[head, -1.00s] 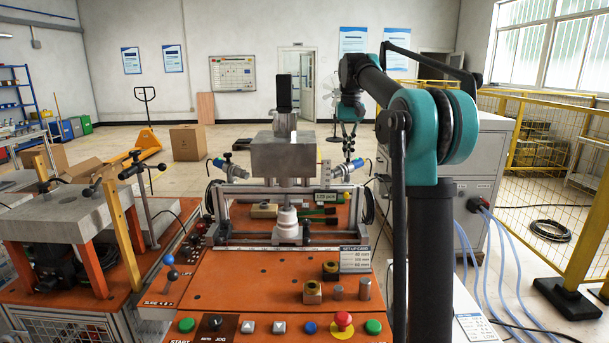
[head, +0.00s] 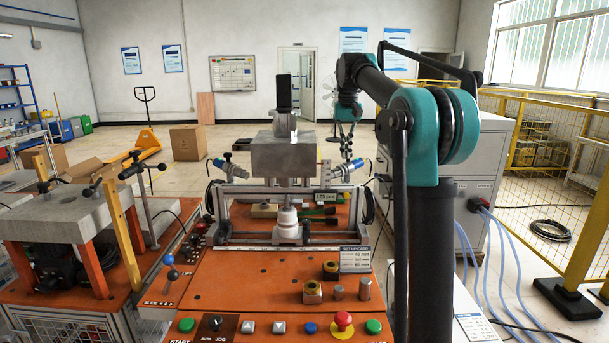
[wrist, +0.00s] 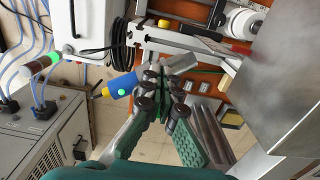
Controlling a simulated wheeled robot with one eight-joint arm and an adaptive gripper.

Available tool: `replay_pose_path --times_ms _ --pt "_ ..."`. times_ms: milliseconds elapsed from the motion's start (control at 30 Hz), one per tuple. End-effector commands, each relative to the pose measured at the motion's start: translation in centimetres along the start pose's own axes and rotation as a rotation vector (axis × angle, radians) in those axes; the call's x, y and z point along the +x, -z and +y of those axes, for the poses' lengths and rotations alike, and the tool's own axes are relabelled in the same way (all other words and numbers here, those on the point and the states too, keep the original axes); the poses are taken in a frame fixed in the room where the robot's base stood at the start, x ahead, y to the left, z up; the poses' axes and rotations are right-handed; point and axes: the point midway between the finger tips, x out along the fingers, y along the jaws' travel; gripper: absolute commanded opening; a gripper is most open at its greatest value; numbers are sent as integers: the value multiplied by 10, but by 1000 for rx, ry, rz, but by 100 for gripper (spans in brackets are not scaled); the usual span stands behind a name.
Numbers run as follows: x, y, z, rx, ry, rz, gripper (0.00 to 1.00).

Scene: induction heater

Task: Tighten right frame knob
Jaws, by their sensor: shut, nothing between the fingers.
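The silver frame (head: 238,190) stands across the orange table under the grey block. Its right end shows in the wrist view as a pale bar (wrist: 185,40). I cannot clearly make out the right frame knob in either view.
The grey block (head: 284,155) rises beside my gripper and fills the wrist view's right side (wrist: 275,90). The blue right sensor (head: 350,167) sticks out near the frame. Black coiled cable (wrist: 117,45) hangs close by. A grey cabinet (head: 480,195) stands to the right.

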Motion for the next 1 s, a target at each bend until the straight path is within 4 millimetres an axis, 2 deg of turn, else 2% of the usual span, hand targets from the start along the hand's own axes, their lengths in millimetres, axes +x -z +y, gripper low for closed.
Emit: replay_pose_path --times_ms 600,1000 --pt "-57 0 0 0 0 -1 0" --pt "-61 0 3 1 -1 -1 0"
